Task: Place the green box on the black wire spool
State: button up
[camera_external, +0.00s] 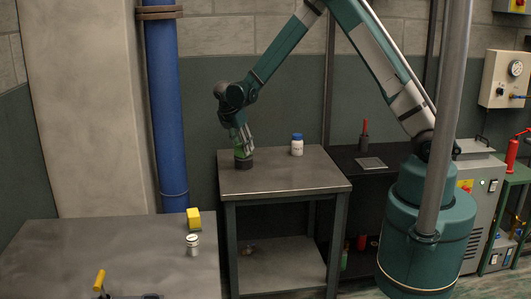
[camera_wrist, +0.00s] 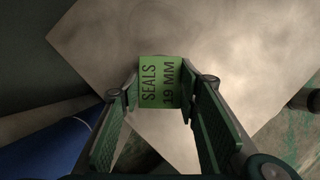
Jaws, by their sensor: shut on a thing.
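My gripper (camera_external: 243,143) points down over the left part of the grey metal table (camera_external: 275,182) and is shut on the green box (camera_external: 239,153). In the wrist view the green box (camera_wrist: 162,82) sits between the fingertips, with "SEALS 19 MM" on its face. The black wire spool (camera_external: 243,163) stands on the table directly under the box. The box appears at the top of the spool; I cannot tell whether they touch. In the wrist view the spool is hidden behind the box.
A white bottle with a blue cap (camera_external: 297,147) stands right of the spool on the same table. A blue pipe (camera_external: 166,110) rises at the left. The front left table holds a yellow block (camera_external: 194,219) and a white can (camera_external: 192,245). The grey table's front right is clear.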

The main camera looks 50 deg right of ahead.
jog(key=shift+f, duration=0.2)
jog(key=o, duration=0.9)
jog(key=shift+r, duration=0.1)
jog(key=v, duration=1.2)
dwell(0.4)
